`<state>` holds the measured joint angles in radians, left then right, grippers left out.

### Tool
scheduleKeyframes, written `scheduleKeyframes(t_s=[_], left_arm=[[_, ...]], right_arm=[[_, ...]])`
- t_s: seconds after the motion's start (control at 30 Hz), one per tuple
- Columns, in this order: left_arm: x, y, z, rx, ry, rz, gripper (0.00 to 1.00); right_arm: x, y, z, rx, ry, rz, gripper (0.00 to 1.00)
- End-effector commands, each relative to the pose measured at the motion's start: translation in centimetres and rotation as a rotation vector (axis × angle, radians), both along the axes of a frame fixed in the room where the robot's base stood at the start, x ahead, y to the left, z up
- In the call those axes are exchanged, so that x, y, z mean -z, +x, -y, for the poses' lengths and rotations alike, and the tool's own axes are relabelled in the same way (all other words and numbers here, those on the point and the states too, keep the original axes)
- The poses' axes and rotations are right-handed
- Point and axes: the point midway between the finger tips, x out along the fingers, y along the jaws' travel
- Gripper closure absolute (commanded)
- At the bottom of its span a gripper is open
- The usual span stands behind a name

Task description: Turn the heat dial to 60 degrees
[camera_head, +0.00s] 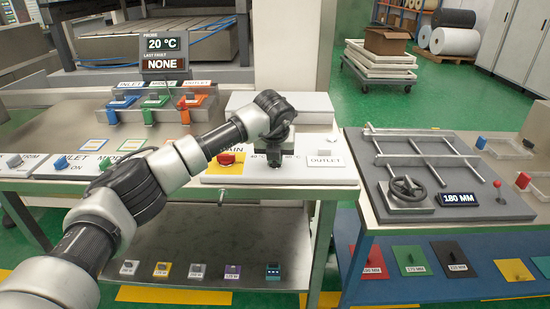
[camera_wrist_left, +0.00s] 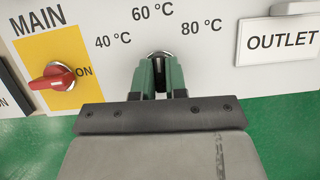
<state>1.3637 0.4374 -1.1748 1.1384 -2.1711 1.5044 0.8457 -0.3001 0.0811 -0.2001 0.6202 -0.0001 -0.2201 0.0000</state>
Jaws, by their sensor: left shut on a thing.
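The heat dial (camera_wrist_left: 160,56) sits on the white panel among the printed marks 40 °C, 60 °C and 80 °C. Only its dark and silver top shows in the left wrist view, below the 60 °C mark. Which mark it points at is hard to tell. My left gripper (camera_wrist_left: 158,68) has green fingers on both sides of the dial and is shut on it. In the head view my left gripper (camera_head: 274,161) comes down over the panel and hides the dial. My right gripper is out of view.
Left of the dial is the red MAIN switch (camera_wrist_left: 52,78) on a yellow plate; right is the OUTLET plate (camera_head: 326,161). A display (camera_head: 164,52) reads 20 °C and NONE. A second table with a frame and handwheel (camera_head: 407,189) stands at right.

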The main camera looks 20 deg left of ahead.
Motion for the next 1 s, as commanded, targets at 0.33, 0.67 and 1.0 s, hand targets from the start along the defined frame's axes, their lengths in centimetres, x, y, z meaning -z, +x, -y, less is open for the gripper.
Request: scheduleKeyframes(t_s=[0.33,0.67,1.0], left_arm=[[-0.17,0.04,0.01,-0.05,-0.001,0.002,1.0],[-0.2,0.04,0.01,-0.05,-0.001,0.002,0.84],[-0.07,0.02,0.02,-0.049,-0.001,0.0,0.62]], right_arm=[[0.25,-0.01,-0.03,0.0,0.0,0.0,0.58],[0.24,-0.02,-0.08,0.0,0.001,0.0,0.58],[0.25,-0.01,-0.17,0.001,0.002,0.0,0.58]])
